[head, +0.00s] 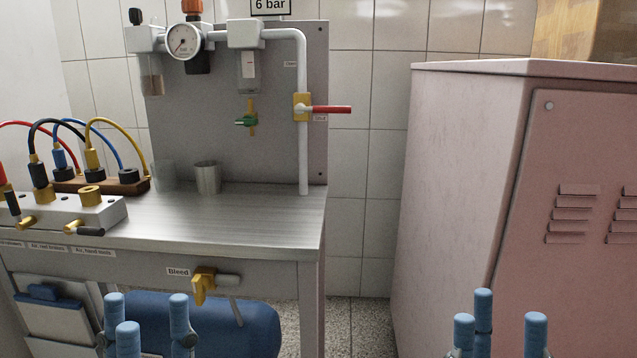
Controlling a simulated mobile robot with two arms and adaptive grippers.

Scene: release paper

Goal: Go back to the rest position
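My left gripper (146,322) shows at the bottom left of the head view, its blue fingertips pointing up and spread apart with nothing between them. It appears in front of the workbench and a blue tank (250,330) under it. My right gripper (502,328) shows at the bottom right, also with blue fingers spread and empty, in front of the pink cabinet (455,200). Neither gripper appears to touch anything. The lower parts of both grippers are cut off by the frame.
A metal workbench (240,218) carries a valve block (60,212) with coloured hoses, a metal cup (207,178) and a glass (163,177). A yellow bleed valve (203,285) sticks out of its front. A gauge (184,42) and red-handled valve (330,109) are on the back panel. Speckled floor (352,318) shows between bench and cabinet.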

